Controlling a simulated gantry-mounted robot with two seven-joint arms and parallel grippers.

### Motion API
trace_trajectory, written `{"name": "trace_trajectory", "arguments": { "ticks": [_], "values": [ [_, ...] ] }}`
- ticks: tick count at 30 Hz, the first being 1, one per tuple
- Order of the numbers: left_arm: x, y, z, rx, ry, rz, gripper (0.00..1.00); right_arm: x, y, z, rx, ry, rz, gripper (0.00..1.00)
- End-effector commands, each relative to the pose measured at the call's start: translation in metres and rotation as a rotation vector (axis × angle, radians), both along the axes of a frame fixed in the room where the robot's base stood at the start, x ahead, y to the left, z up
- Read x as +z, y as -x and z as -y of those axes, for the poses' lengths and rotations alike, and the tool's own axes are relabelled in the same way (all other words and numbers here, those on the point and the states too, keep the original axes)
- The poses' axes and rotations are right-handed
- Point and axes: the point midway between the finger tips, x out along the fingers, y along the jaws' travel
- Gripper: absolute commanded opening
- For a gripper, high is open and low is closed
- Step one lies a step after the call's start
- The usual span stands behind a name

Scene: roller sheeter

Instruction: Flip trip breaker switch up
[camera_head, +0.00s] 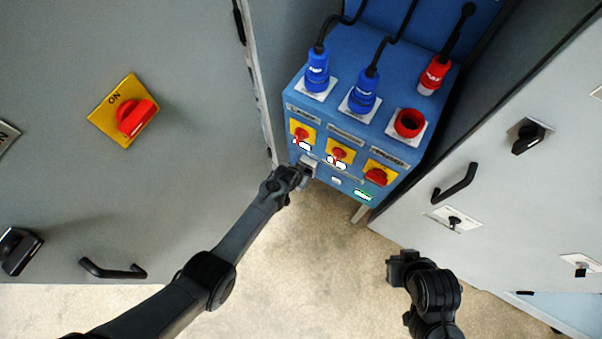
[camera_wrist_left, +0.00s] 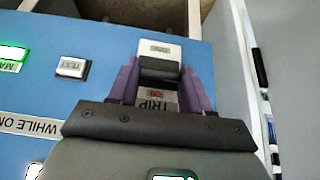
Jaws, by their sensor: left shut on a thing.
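The trip breaker (camera_head: 309,164) is a small white block low on the left of the blue power box's front. In the left wrist view it shows upside down, with a white body (camera_wrist_left: 160,48), a black switch (camera_wrist_left: 159,69) and the word TRIP. My left gripper (camera_head: 301,171) is at the breaker. Its purple fingers (camera_wrist_left: 159,76) stand on both sides of the black switch and are shut on it. The gripper body hides part of the breaker, and I cannot tell the switch position. My right gripper (camera_head: 401,268) hangs over the floor, away from the box; its jaws are unclear.
The blue box (camera_head: 345,58) carries plugs and red rotary switches on yellow plates. A TEST button (camera_wrist_left: 72,68) is beside the breaker. Grey cabinets stand left (camera_head: 190,60) and right (camera_head: 540,130). Open floor (camera_head: 310,250) lies in front of the box.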

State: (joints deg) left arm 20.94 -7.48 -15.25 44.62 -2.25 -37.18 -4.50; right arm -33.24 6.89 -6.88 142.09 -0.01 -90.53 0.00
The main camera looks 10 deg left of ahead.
Motion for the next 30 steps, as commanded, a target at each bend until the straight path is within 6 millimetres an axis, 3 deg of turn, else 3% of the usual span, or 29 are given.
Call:
{"name": "trace_trajectory", "arguments": {
  "ticks": [13, 14, 18, 30],
  "values": [
    [-0.0033, 0.0022, -0.0016, 0.001, -0.007, -0.015, 0.18, -0.0003, 0.0000, -0.0001, 0.000, 0.000, -0.001, 0.00],
    [-0.0034, 0.0021, -0.0015, 0.001, -0.007, -0.015, 0.53, -0.0003, 0.0001, -0.0001, 0.000, 0.000, -0.001, 0.00],
    [-0.0026, 0.0016, -0.0012, 0.001, -0.005, -0.013, 0.74, -0.0002, 0.0000, -0.0001, 0.000, 0.000, -0.001, 0.00],
    [0.0053, 0.0027, -0.0015, 0.000, -0.004, -0.009, 0.74, 0.0060, 0.0001, 0.0000, 0.000, 0.000, -0.001, 0.00]
  ]
}}
